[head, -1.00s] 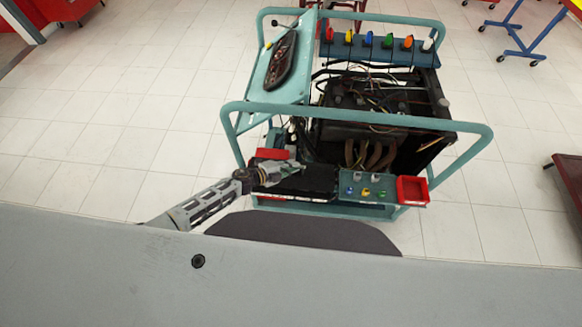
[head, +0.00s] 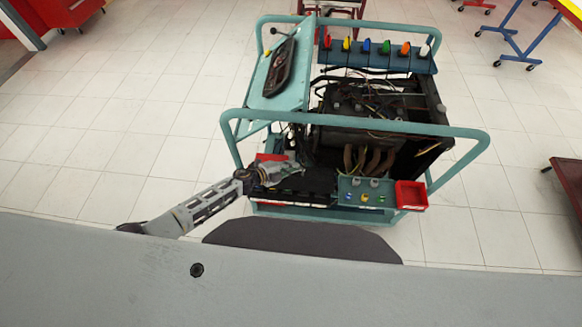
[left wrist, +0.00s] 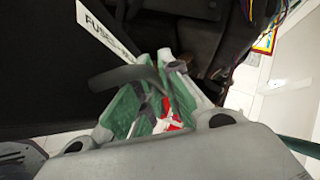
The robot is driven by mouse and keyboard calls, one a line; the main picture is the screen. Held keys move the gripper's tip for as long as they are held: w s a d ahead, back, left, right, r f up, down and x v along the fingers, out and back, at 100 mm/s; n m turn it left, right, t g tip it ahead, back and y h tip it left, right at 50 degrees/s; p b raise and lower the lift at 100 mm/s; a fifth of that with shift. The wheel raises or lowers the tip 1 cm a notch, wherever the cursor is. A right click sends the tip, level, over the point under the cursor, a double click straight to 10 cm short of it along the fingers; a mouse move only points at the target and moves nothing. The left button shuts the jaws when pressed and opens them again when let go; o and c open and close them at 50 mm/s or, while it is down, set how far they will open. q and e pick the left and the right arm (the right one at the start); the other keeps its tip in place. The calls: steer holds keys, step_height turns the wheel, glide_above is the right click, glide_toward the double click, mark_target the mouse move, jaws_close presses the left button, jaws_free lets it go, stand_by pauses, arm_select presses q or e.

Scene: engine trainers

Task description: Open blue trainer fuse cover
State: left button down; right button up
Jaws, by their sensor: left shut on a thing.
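The blue-green trainer (head: 235,124) stands in front of me, a tube frame around an engine. Its black fuse cover (head: 316,182) is at the near left of the frame and looks raised at its near edge. In the left wrist view the cover (left wrist: 40,70) is a dark panel with a white strip lettered "FUSES" (left wrist: 103,30). My left gripper (head: 297,169) is at the cover's left part. In the left wrist view its green-padded fingers (left wrist: 160,85) are shut on a dark curved handle (left wrist: 125,74). My right gripper is not in view.
A red box (head: 411,195) and a small panel with coloured knobs (head: 365,197) sit right of the cover. A tilted instrument panel (head: 276,75) stands behind it. Tiled floor (head: 110,160) around the trainer is mostly clear. A red table (head: 568,180) is at the right edge.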

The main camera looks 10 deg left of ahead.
arm_select(q)
steer(key=shift+w+r, duration=0.1)
steer(key=c, duration=1.9)
jaws_free()
steer(key=shift+o, duration=0.3)
steer(key=v, duration=1.2)
steer(key=shift+a, duration=0.1)
steer(key=shift+c, duration=0.4)
